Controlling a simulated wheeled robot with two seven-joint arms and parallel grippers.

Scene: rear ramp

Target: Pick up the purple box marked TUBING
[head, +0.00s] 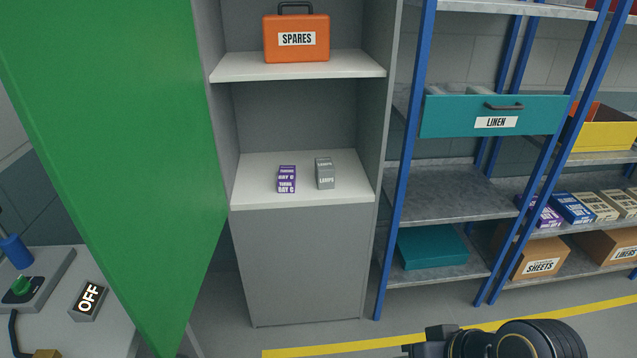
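The purple box (287,180) with white lettering that seems to read TUBING stands upright on the middle white shelf (300,200) of a grey cabinet, left of centre in the head view. A grey box marked LAMPS (325,174) stands to its right with a gap between. Nothing touches the purple box. A black part of my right arm (500,342) shows at the bottom right edge, well below and right of the box; whether its gripper is open or shut does not show. My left gripper is not in view.
A green door (120,150) stands open on the cabinet's left. An orange SPARES case (296,38) sits on the shelf above. A blue rack (405,180) with a teal LINEN drawer (465,118) stands right. The shelf's front is clear.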

